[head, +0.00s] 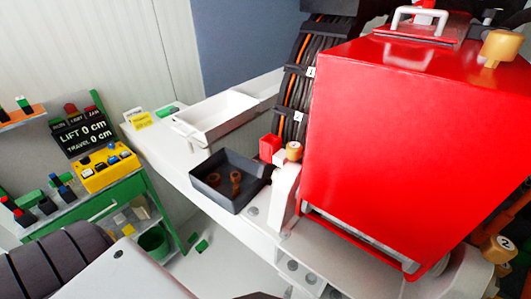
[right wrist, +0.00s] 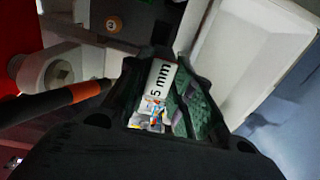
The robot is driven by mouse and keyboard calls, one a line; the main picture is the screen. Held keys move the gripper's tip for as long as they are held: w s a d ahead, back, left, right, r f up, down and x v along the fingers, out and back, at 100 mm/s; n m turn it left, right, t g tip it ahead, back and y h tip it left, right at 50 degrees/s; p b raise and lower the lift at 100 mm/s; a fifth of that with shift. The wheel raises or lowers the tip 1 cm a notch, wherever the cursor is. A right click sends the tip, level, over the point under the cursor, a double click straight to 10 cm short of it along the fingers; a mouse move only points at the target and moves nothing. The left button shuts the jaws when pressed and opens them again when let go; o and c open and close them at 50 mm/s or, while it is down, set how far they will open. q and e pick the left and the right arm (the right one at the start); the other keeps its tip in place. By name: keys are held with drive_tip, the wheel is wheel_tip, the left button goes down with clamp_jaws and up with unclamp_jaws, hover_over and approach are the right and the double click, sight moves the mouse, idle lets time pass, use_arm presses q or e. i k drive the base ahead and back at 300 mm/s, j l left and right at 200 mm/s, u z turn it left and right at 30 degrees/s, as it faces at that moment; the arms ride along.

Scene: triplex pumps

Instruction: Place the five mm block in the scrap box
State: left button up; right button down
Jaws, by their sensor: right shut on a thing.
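The five mm block (right wrist: 160,90) is white with black "5 mm" lettering and shows in the right wrist view. My right gripper (right wrist: 170,85) is shut on it, with dark green-grey padded fingers at its sides. The gripper hides part of the block. In the head view I cannot make out the right gripper or the block. No container has a readable scrap label. A dark tray (head: 213,203) holds brown bolt-like parts, a white tray (head: 182,127) lies behind it, and a green bin (head: 153,246) stands low at the left. My left gripper is not in view.
A large red pump housing (head: 400,150) fills the right side. Black and orange cables (head: 302,75) rise behind the dark tray. A green cart (head: 140,187) with a yellow control box (head: 105,166) stands left. A black and orange bar (right wrist: 50,100) is near the right gripper.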

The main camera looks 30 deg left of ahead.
sight(224, 190)
drive_tip(key=k, duration=1.45)
